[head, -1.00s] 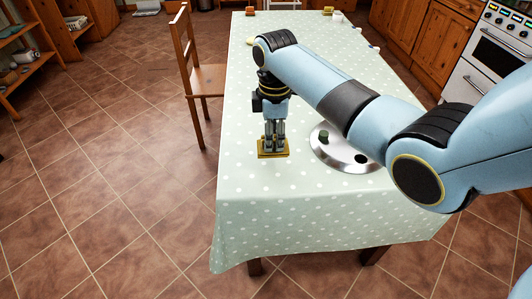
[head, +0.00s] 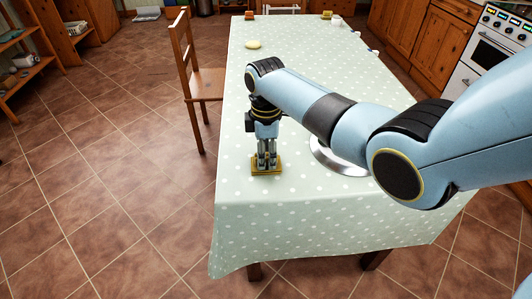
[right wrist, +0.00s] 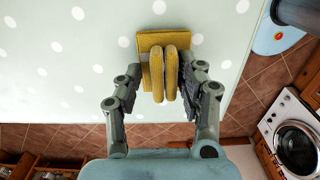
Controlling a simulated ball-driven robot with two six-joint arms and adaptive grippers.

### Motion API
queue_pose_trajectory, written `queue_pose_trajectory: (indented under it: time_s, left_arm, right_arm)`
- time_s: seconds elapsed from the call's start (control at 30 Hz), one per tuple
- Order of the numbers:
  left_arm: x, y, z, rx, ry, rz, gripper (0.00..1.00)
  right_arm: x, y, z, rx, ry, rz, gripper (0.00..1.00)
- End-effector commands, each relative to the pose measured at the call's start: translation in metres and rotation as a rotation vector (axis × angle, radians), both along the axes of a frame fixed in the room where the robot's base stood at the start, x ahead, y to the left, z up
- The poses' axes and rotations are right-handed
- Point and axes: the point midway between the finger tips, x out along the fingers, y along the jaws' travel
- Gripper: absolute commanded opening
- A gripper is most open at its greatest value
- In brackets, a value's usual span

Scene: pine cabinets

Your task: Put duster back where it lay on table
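The yellow duster (head: 266,165) is at the near left part of the dotted tablecloth (head: 300,230), under my right gripper (head: 267,152). In the right wrist view, the duster's flat tan-yellow base (right wrist: 150,42) lies against the cloth and two rounded yellow parts rise between the fingers of my right gripper (right wrist: 168,75). The fingers close in on both sides of these parts. I cannot tell whether the base touches the table or hangs just above it. My left gripper is not in view.
A shiny round metal plate (head: 335,163) is partly hidden behind my right arm. A pale yellow item (head: 253,44) lies farther up the table, with small objects at the far end. A wooden chair (head: 190,75) stands at the table's left side. The cloth around the duster is clear.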

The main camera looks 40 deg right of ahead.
Motion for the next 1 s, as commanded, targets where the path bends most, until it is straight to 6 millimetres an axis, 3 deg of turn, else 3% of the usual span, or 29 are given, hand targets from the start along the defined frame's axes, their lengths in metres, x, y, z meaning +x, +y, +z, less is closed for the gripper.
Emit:
queue_pose_trajectory:
  time_s: [0.4,0.8,1.0]
  left_arm:
    - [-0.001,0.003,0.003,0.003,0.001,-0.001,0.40]
    - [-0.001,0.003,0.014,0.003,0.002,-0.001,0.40]
    - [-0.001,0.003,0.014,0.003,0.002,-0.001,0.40]
  right_arm:
    - [0.000,0.000,0.008,0.001,0.001,0.000,0.48]
    - [0.001,0.000,0.091,0.000,-0.002,0.000,0.48]
    - [0.000,0.000,0.117,0.000,0.000,0.000,0.48]
